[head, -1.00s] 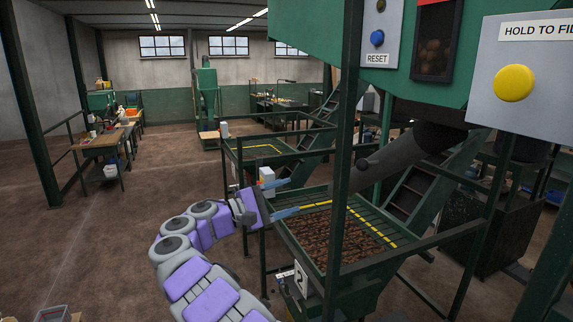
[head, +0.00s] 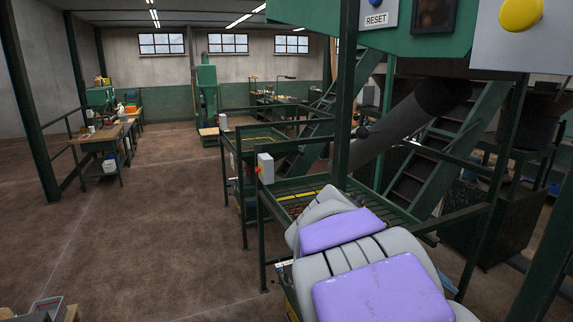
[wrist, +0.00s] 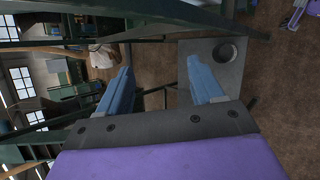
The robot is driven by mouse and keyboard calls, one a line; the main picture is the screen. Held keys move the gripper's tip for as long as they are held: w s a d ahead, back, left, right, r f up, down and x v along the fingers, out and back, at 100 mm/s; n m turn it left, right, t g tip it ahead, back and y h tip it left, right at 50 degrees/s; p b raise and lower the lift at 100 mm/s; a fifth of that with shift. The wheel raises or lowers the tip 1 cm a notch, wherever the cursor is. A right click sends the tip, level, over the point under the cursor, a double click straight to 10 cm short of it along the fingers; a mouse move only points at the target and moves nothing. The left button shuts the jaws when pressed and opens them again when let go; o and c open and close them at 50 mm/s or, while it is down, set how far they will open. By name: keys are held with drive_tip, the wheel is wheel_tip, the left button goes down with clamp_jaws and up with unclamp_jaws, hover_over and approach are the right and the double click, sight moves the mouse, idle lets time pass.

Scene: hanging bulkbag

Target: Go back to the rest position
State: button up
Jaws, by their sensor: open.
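My gripper (wrist: 163,88) shows in the wrist view with its two blue fingers apart and nothing between them. In the head view the gripper is hidden behind my purple and grey arm links, which fill the lower right. Beyond the fingertips in the wrist view is a grey panel (wrist: 192,55) with a dark round hole. In the head view my arm stands in front of a green hopper tray (head: 283,197) with a yellow line, and hides most of its brown contents.
A green post (head: 346,90) stands close behind my arm. A yellow button panel (head: 521,50) and a blue reset button (head: 377,5) are at the upper right. A workbench (head: 105,137) stands far left. Open brown floor (head: 170,220) lies left of the hopper frame.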

drive_tip(key=s+a+f+m+y+b, duration=0.2)
drive_tip(key=s+a+f+y, duration=0.3)
drive_tip(key=s+f, duration=0.5)
drive_tip(key=s+a+f+m+y+b, duration=0.2)
drive_tip(key=s+a+f+y+b, duration=0.2)
drive_tip(key=s+a+f, duration=0.3)
drive_tip(key=s+f+y, duration=0.1)
drive_tip(key=s+f, duration=0.2)
drive_tip(key=s, duration=0.4)
drive_tip(key=shift+a+g, duration=0.15)
drive_tip(key=shift+g, duration=0.25)
drive_tip(key=shift+f, duration=0.1)
